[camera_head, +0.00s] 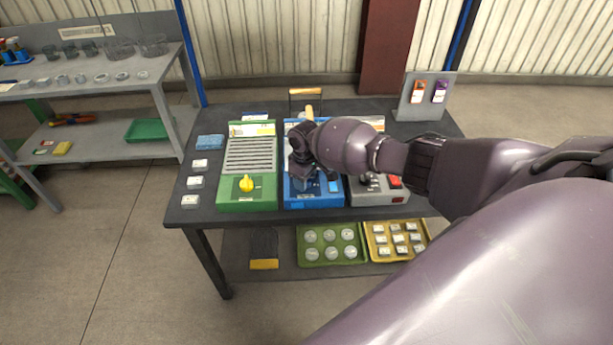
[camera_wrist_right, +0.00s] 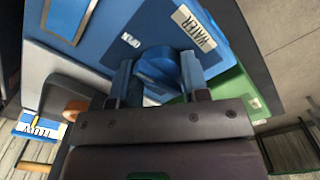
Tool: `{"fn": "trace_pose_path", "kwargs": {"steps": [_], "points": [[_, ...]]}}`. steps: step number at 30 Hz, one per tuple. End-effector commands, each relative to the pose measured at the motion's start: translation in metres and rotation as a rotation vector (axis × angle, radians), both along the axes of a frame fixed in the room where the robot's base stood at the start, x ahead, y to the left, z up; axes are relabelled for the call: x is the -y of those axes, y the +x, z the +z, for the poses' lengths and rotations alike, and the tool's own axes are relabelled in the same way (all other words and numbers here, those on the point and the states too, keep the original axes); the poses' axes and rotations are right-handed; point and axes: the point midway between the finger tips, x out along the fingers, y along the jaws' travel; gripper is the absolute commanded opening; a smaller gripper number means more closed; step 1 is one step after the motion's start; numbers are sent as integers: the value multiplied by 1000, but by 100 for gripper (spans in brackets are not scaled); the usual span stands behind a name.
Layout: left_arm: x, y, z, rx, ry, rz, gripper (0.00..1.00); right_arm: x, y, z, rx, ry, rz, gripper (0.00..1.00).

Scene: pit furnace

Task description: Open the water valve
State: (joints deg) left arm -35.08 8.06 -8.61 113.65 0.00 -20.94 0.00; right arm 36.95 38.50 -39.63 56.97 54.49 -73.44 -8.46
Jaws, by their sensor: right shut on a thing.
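The blue water unit (camera_head: 318,203) stands on the dark table, between a green unit and a grey one. In the right wrist view its blue panel carries a white WATER label (camera_wrist_right: 194,29) and an OPEN mark (camera_wrist_right: 131,40). The blue valve knob (camera_wrist_right: 157,64) sits between the two fingers of my right gripper (camera_wrist_right: 157,72), which is shut on it. In the head view my right gripper (camera_head: 300,168) is over the blue unit, and the wrist and hand hide much of it. My left gripper is in neither view.
The green unit (camera_head: 248,157) with a yellow knob (camera_head: 246,184) is close on the left. The grey unit (camera_head: 382,198) with a red switch (camera_head: 395,182) is close on the right. A sign stand (camera_head: 423,112) is at the back right. Small white blocks line the table's left edge.

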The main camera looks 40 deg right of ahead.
Motion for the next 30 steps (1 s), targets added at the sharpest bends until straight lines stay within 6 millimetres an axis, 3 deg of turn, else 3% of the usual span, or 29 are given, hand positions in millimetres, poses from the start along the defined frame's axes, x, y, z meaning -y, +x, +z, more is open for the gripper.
{"fn": "trace_pose_path", "kwargs": {"steps": [9, 27, 28, 30], "points": [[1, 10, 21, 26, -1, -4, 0, -1, 1, 2, 1, 2, -142, 21], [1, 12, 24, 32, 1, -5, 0, -1, 0, 0, -1, 2, -179, 23], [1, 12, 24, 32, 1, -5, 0, -1, 0, 0, -1, 2, -179, 49], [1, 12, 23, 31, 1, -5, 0, -1, 0, 0, -1, 2, -178, 60]]}}
